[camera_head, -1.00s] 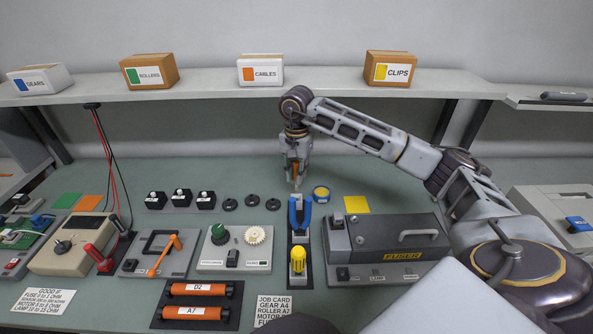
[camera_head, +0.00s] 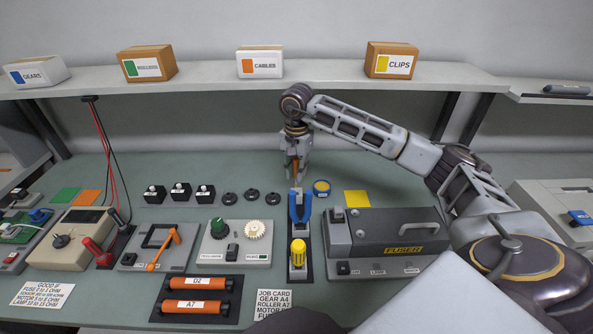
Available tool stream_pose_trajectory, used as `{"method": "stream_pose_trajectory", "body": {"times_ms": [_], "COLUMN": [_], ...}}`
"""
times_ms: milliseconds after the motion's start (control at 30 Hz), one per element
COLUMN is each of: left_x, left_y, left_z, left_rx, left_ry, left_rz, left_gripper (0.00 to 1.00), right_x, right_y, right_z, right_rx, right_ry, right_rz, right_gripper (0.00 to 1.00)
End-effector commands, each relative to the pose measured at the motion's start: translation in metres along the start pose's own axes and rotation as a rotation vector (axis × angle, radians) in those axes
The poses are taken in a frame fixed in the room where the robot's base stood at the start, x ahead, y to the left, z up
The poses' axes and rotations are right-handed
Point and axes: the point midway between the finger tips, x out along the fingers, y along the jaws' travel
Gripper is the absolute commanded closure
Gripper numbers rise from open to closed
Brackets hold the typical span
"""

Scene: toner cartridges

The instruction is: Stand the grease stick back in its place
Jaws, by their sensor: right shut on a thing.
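My right gripper (camera_head: 296,172) points down over the back end of the black tool stand (camera_head: 306,264). It is shut on a slim orange stick (camera_head: 295,170), which seems to be the grease stick; the fingers hide most of it. Its lower end is just behind the blue pliers (camera_head: 299,205). I cannot tell whether the stick is seated in the stand or held just above it. It looks roughly upright. A yellow-handled tool (camera_head: 298,253) stands at the front of the stand. My left gripper is not in view.
The grey fuser unit (camera_head: 386,243) is close to the right of the stand. A gear plate (camera_head: 235,258) is to its left. A shelf (camera_head: 210,95) with boxes runs behind.

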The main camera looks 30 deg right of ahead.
Motion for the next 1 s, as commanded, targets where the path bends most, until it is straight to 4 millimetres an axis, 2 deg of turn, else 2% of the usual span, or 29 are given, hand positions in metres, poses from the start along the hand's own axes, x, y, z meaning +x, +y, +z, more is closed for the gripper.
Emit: {"method": "stream_pose_trajectory", "body": {"times_ms": [200, 367, 1000], "left_x": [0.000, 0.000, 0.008], "left_y": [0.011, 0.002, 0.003], "left_z": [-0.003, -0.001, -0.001], "left_rx": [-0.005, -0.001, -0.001], "left_ry": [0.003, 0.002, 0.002], "left_rz": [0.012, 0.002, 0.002], "left_gripper": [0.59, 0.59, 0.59], "right_x": [0.000, 0.000, 0.011], "right_y": [0.000, 0.000, 0.000], "right_z": [0.000, 0.000, 0.000], "right_rx": [0.000, 0.000, 0.000], "right_ry": [0.000, 0.000, 0.000], "right_rz": [0.000, 0.000, 0.000], "right_gripper": [0.97, 0.97, 0.97]}}
